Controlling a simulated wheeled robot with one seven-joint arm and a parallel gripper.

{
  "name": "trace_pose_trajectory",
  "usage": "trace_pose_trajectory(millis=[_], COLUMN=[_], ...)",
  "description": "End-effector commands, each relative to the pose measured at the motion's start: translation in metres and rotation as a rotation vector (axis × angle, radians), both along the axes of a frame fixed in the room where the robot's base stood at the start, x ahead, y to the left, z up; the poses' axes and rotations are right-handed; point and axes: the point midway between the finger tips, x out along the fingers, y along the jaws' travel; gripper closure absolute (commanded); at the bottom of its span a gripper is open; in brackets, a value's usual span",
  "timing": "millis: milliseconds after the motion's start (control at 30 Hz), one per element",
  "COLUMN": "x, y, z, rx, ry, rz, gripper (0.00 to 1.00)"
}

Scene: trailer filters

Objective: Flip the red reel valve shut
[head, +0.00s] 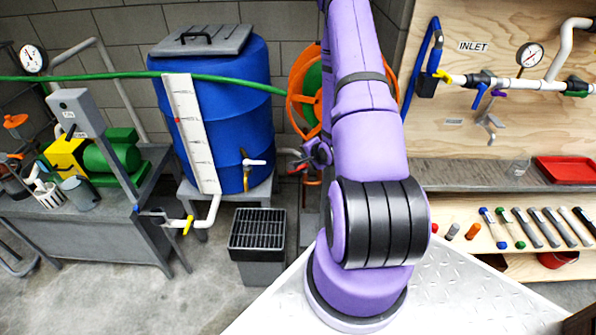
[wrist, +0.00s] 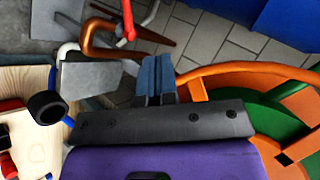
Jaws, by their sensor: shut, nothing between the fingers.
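The red valve handle (wrist: 128,20) shows at the top of the wrist view, a narrow red lever beside a bent copper pipe (wrist: 100,42). Its upper end is cut off by the frame edge. My gripper (wrist: 157,68) has its blue-grey fingers together and empty, below and to the right of the red lever, apart from it in the picture. The orange reel (wrist: 225,72) with green hose is to the right of the fingers. In the head view the reel (head: 296,88) is partly hidden behind my purple arm, and I cannot clearly make out my gripper there.
A blue barrel (head: 235,110) stands left of the reel, with a black grated bin (head: 258,235) below. A wooden panel (head: 445,120) with inlet pipes is at right, above a shelf of tools. A green hose (head: 130,76) crosses in front of the barrel.

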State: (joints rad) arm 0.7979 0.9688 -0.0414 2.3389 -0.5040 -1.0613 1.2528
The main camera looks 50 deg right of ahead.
Motion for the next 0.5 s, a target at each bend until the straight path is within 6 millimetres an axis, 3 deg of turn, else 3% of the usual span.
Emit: trace_pose_trajectory(millis=[33,200,367,500], x=[-0.011,-0.032,-0.042,-0.038], y=[-0.001,0.000,0.002,0.001], z=[-0.017,-0.049,-0.062,-0.067], rx=[0.038,0.130,0.171,0.176], ry=[-0.019,-0.094,-0.129,-0.138], rz=[-0.031,-0.107,-0.142,-0.145], gripper=[1.00,1.00,1.00,1.00])
